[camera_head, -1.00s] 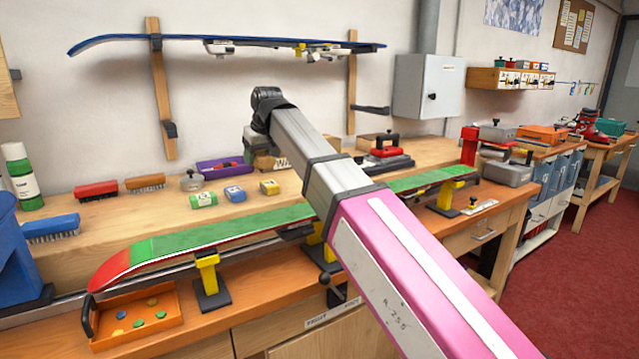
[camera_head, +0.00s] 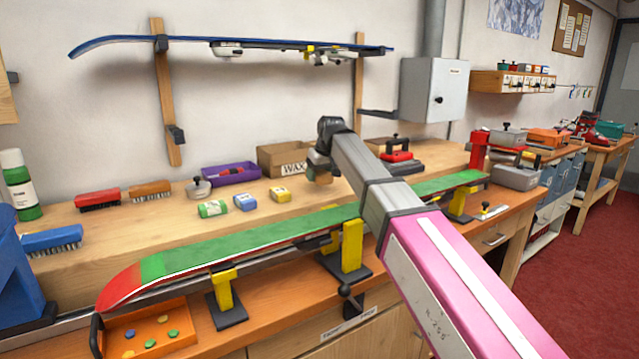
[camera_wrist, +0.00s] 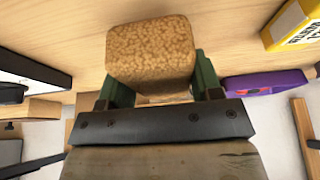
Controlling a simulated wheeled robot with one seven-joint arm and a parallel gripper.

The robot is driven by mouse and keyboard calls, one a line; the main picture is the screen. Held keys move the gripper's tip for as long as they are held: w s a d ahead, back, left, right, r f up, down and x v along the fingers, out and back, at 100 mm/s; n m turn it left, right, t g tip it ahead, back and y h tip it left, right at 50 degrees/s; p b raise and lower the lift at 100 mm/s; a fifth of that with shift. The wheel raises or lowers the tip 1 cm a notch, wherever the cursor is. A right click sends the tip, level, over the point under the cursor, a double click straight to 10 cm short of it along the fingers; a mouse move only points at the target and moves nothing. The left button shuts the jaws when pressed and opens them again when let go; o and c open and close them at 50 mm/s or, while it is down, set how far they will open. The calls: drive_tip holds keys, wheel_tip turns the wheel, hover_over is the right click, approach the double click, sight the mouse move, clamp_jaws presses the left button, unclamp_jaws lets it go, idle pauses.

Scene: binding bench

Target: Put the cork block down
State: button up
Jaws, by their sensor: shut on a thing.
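The cork block (camera_wrist: 150,55) is a speckled tan block, held between the two green fingers of my gripper (camera_wrist: 152,88) in the wrist view. The wooden bench top shows behind the block there; I cannot tell whether they touch. In the head view my gripper (camera_head: 320,172) is small and partly hidden by my own arm. It is over the back part of the bench (camera_head: 110,225), in front of a cardboard box marked WAX (camera_head: 283,158).
Three small wax blocks, green (camera_head: 212,209), blue (camera_head: 245,202) and yellow (camera_head: 280,194), lie left of my gripper. A purple tray (camera_head: 228,175) stands behind them. A green and red ski (camera_head: 270,233) lies along the bench front on yellow supports. A red-handled iron (camera_head: 400,155) is at right.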

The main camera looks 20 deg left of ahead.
sight(320, 191)
drive_tip(key=shift+f, duration=1.5)
drive_tip(key=shift+s+f, duration=0.15)
drive_tip(key=shift+f, duration=0.15)
drive_tip(key=o, duration=0.8)
drive_tip(key=shift+d+f, duration=0.1)
drive_tip(key=shift+c, duration=0.2)
drive_tip(key=shift+o, duration=0.7)
drive_tip(key=shift+r, duration=0.35)
drive_tip(key=v, duration=1.2)
drive_tip(key=shift+r, duration=0.1)
